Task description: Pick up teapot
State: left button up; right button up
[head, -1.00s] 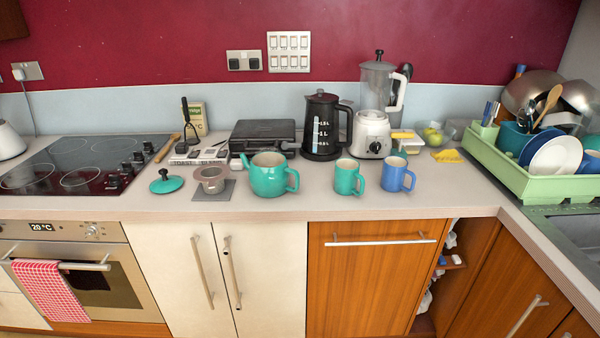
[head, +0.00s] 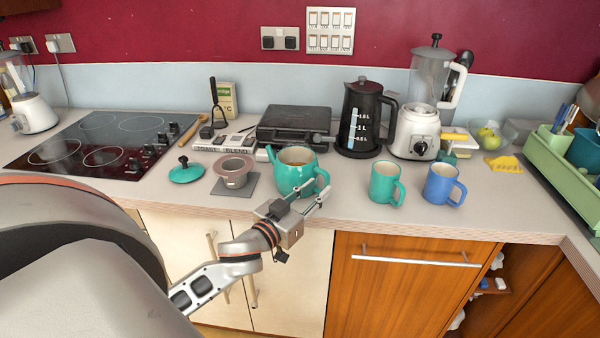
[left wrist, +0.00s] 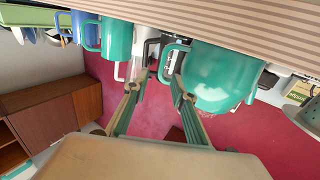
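The teal teapot (head: 288,178) stands upright and lidless on the counter, spout to the left and handle to the right. In the left wrist view, which is upside down, the teapot (left wrist: 215,78) fills the upper right. My right gripper is not in view.
A teal mug (head: 385,182) and a blue mug (head: 440,184) stand right of the teapot. A strainer cup (head: 234,172) and a teal lid (head: 186,173) are on its left. A black kettle (head: 360,120) and a dark grill (head: 293,124) stand behind.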

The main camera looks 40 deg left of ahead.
aim_at(326, 181)
pick_arm(q)
jog(key=shift+w+a+f, duration=0.1)
jog(key=shift+w+f, duration=0.05)
jog(key=shift+w, duration=1.3)
jog(key=shift+w+f, duration=0.15)
jog(key=shift+w, duration=1.3)
grip_shut()
jog(key=shift+r, duration=0.2)
